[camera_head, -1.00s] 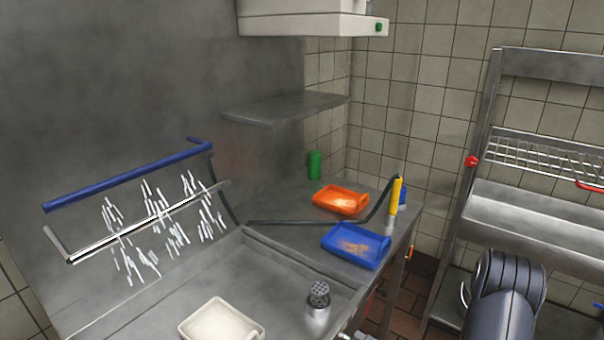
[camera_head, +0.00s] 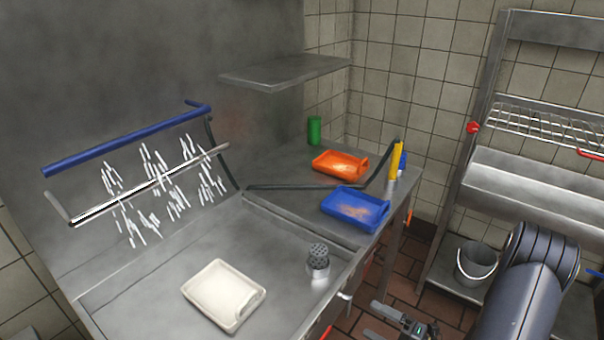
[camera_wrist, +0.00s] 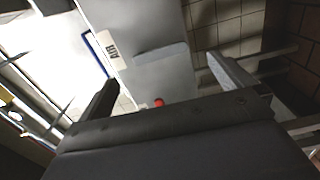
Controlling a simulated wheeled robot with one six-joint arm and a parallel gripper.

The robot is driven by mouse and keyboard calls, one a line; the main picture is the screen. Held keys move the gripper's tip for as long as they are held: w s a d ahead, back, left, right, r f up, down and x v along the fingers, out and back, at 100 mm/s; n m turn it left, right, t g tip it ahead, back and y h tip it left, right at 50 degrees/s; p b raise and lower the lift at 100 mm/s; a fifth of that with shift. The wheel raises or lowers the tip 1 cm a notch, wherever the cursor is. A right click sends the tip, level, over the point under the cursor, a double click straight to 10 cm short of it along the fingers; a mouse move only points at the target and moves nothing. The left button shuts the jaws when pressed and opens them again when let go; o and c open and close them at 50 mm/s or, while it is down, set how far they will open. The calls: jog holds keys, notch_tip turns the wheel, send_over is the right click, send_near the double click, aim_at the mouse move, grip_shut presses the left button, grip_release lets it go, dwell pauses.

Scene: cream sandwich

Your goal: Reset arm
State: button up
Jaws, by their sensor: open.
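My gripper (camera_head: 376,322) shows at the bottom edge of the head view, over the tiled floor just right of the steel counter. My dark arm link stands to the right of it. In the wrist view my gripper's two fingers (camera_wrist: 165,88) are spread wide apart with nothing between them. Beyond them the wrist view shows a pale grey panel, a small red knob (camera_wrist: 158,102) and wall tiles. The gripper touches nothing that I can see.
The steel counter (camera_head: 290,225) holds a white tray (camera_head: 222,295), a metal shaker (camera_head: 318,258), a blue tray (camera_head: 356,208), an orange tray (camera_head: 340,164) and a green cylinder (camera_head: 314,131). A rack (camera_head: 540,185) stands right, with a bucket (camera_head: 476,262) on its low shelf.

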aim_at(350, 308)
jog(key=x, duration=0.6)
jog(key=shift+a+p, duration=0.15)
jog(key=shift+p, duration=0.15)
jog(key=shift+w+f+n+b, duration=0.2)
jog(key=shift+w+n+b, duration=0.1)
jog(key=shift+n+b, duration=0.15)
jog(key=n+b, duration=0.3)
jog(key=n, duration=0.1)
jog(key=w+d+r+n+b, duration=0.1)
jog(key=n+b, duration=0.3)
jog(key=n, duration=0.1)
jog(key=w+r+n+b, duration=0.1)
jog(key=n+b, duration=0.2)
jog(key=n, duration=0.2)
jog(key=shift+w+d+r, duration=0.1)
jog(key=shift+d, duration=0.3)
jog(key=shift+r+n+b, duration=0.4)
jog(key=shift+n+b, duration=0.75)
jog(key=shift+r+n, duration=0.25)
jog(key=shift+n, duration=0.15)
jog(key=shift+r, duration=0.1)
